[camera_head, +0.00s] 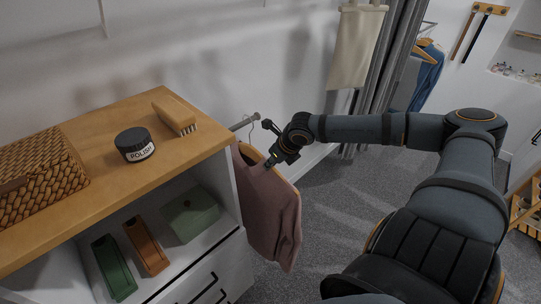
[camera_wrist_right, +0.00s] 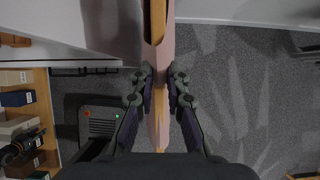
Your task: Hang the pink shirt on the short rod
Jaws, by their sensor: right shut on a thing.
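The pink shirt (camera_head: 270,212) hangs on a wooden hanger (camera_head: 249,152) beside the right end of the cabinet. My right gripper (camera_head: 272,160) is shut on the hanger with the shirt, at its upper right part. In the right wrist view, the fingers (camera_wrist_right: 160,76) close from both sides on the pink shirt (camera_wrist_right: 168,45) and the wooden hanger (camera_wrist_right: 158,22). A short grey rod (camera_head: 243,123) sticks out just above the hanger. The thin wire hook is close to the rod; I cannot tell whether it rests on it. My left gripper is out of view.
The wooden cabinet top (camera_head: 85,180) holds a woven basket (camera_head: 40,175), a polish tin (camera_head: 134,144) and a brush (camera_head: 175,110). A beige cloth (camera_head: 355,48) and grey curtain (camera_head: 395,55) hang behind my right arm. Carpet (camera_head: 325,205) is clear right of the shirt.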

